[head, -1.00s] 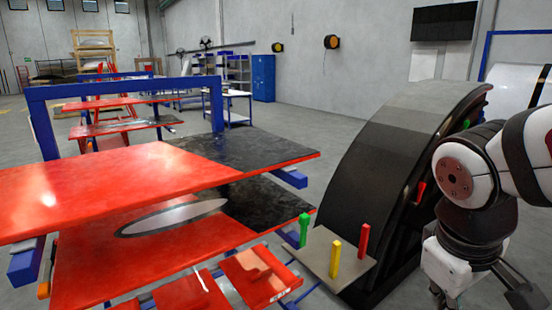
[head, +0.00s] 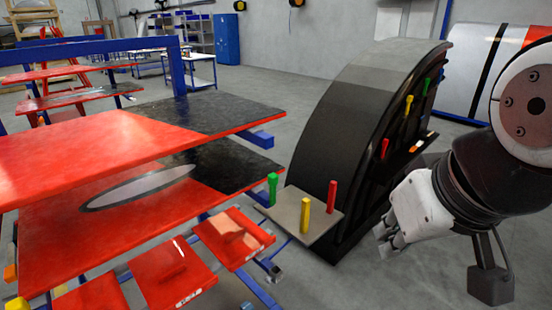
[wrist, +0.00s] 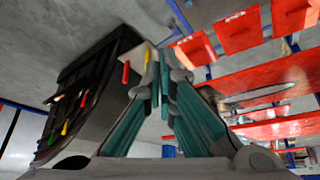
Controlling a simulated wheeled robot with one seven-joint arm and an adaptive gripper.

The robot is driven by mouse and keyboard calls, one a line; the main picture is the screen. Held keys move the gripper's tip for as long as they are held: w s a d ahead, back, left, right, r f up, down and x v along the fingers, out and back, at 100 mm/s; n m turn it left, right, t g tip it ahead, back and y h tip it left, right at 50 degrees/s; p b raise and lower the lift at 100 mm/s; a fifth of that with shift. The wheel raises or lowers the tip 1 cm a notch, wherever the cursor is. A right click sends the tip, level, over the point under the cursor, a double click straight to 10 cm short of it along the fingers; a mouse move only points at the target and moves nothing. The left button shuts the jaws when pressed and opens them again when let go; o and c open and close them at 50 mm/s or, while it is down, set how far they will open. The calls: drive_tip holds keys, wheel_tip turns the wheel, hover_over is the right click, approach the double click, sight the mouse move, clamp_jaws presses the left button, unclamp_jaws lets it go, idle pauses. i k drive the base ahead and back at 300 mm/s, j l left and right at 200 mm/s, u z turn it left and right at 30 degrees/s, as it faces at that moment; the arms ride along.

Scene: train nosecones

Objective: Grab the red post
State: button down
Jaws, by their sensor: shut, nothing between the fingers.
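A red post (head: 332,196) stands upright on a small beige plate (head: 291,212), beside a yellow post (head: 306,216) and a green post (head: 272,189). Another red post (head: 384,148) sticks out of the side of the black curved nosecone (head: 350,110). My gripper (head: 384,240) is to the right of the plate, apart from the posts, shut and empty. In the wrist view, my fingers (wrist: 163,75) are close together, with a red post (wrist: 126,72) to their left. The plate is partly hidden behind the fingers there.
The nosecone stands behind the plate and close to my arm, with more green, yellow and orange pieces on its side. Red panels (head: 90,150) on a blue frame (head: 80,48) fill the left. Red trays (head: 172,272) lie at the front. Grey floor is open behind.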

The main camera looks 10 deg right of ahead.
sight(333, 185)
drive_tip(key=i+l, duration=1.1)
drive_tip(key=l, duration=0.15)
